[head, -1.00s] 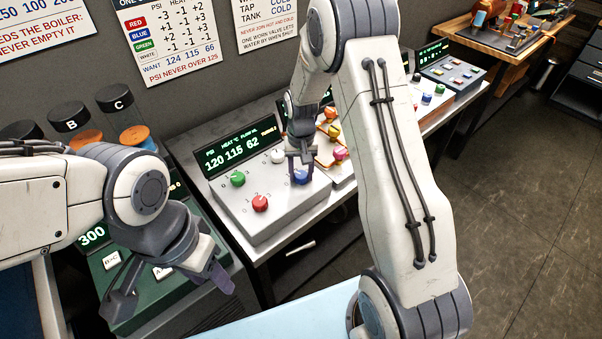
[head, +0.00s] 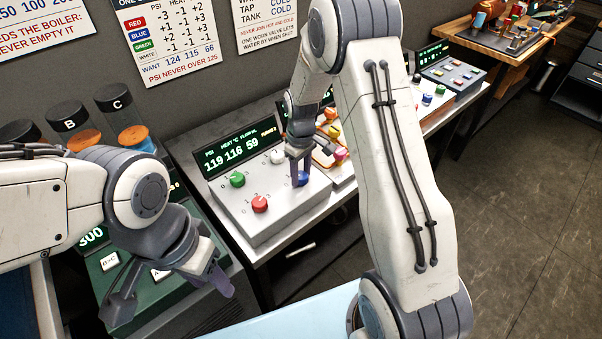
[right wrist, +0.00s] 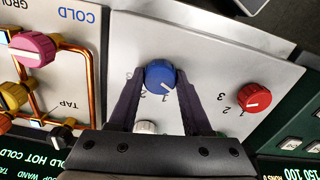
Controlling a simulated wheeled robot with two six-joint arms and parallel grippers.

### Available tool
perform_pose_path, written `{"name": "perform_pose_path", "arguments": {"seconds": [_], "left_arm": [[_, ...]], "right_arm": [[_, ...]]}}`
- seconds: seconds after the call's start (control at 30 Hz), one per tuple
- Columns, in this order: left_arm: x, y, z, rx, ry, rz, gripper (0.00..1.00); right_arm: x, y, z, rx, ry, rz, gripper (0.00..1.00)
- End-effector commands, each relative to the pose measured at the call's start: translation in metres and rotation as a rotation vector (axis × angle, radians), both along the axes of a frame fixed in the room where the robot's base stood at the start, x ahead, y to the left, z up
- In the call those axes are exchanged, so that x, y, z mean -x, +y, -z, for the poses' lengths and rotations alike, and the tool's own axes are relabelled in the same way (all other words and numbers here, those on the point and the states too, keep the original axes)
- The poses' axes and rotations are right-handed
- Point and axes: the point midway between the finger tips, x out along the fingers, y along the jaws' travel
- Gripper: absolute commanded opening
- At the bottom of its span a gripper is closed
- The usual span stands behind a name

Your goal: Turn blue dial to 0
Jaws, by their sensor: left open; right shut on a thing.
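The blue dial (head: 302,179) sits on the sloped grey panel (head: 270,222), at the right of the front row. In the right wrist view the blue dial (right wrist: 160,75) stands between the fingers of my right gripper (right wrist: 158,86), which is shut on it. Its white pointer line is near the "1" mark. The panel's display (head: 238,150) reads 119, 116, 59. My right gripper (head: 299,174) reaches down to the dial from above. My left gripper (head: 175,294) is open and empty, above the green machine at the left.
A red dial (head: 260,204), a green dial (head: 237,179) and a white dial (head: 277,157) share the panel. Copper pipework with coloured knobs (head: 335,131) stands close on its right. A wall chart (head: 168,40) hangs behind.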

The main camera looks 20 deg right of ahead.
Motion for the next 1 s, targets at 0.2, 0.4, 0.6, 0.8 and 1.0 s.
{"name": "perform_pose_path", "arguments": {"seconds": [0.2,0.4,0.6,0.8,1.0], "left_arm": [[0.0,0.0,0.0002,0.0,0.0,0.0,0.5],[0.0,0.0,0.0002,0.0,0.0,0.0,0.5],[0.0,0.0,0.0002,0.0,0.0,0.0,0.5],[0.0,0.0,0.0002,0.0,0.0,0.0,0.5],[0.0,0.0,0.0004,0.0,0.0,0.0,0.5]], "right_arm": [[-0.0019,0.0009,-0.0016,-0.001,-0.006,-0.051,0.0],[-0.002,0.001,-0.0017,-0.001,-0.006,-0.065,0.0],[-0.0021,0.001,-0.0018,0.0,-0.007,-0.065,0.0],[-0.0017,0.0008,-0.0015,-0.001,-0.005,-0.064,0.79],[-0.0009,0.0005,-0.0007,-0.001,-0.003,-0.063,0.79]]}}
